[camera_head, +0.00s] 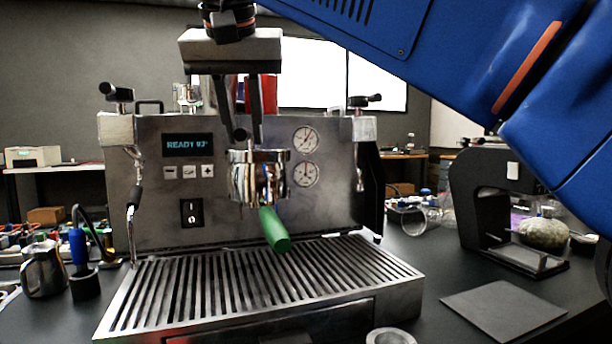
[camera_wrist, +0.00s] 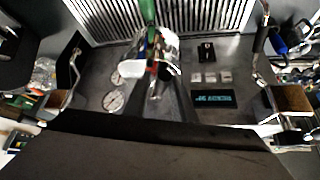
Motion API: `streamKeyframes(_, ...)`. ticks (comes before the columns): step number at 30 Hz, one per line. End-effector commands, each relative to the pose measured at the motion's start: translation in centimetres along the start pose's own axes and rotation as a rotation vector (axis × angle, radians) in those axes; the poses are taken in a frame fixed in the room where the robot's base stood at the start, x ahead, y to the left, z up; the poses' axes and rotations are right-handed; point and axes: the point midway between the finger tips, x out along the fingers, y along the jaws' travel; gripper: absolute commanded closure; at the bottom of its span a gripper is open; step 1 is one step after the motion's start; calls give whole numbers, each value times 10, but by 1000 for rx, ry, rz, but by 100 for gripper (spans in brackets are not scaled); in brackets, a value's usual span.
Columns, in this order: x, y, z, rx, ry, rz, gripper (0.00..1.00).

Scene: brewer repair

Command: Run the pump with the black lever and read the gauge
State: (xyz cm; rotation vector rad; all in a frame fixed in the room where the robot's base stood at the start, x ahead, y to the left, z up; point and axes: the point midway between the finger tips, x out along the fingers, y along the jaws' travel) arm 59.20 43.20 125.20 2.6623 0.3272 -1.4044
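The silver espresso machine (camera_head: 140,225) stands on the dark bench. My gripper (camera_head: 247,132) points down in front of its group head (camera_head: 258,175), with its fingers apart. A small black rounded end (camera_head: 240,134), possibly the black lever, shows by the left fingertip; whether they touch I cannot tell. A portafilter with a green handle (camera_head: 274,228) hangs from the group head. An upper gauge (camera_head: 305,139) and lower gauge (camera_head: 302,174) sit to the right; their numbers are too small to read. In the wrist view, the machine appears inverted, with the group head (camera_wrist: 155,48) above the dark fingers.
The display (camera_head: 188,146) appears to read READY 93°. Black steam knobs (camera_head: 116,92) (camera_head: 364,101) stick out at both top corners. A metal pitcher (camera_head: 43,271) and a blue-handled tamper (camera_head: 80,262) stand left. A black grinder-like stand (camera_head: 485,200) and a flat dark mat (camera_head: 503,309) are right.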

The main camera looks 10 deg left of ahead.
Motion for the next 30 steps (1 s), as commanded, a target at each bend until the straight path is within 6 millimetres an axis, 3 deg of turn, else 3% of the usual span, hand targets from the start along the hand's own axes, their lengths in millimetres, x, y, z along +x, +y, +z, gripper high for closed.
streamKeyframes(8, 0, 1, 0, -5, 0, -4, 77)
streamKeyframes(30, 3, 34, -6, -298, 0, -205, 77)
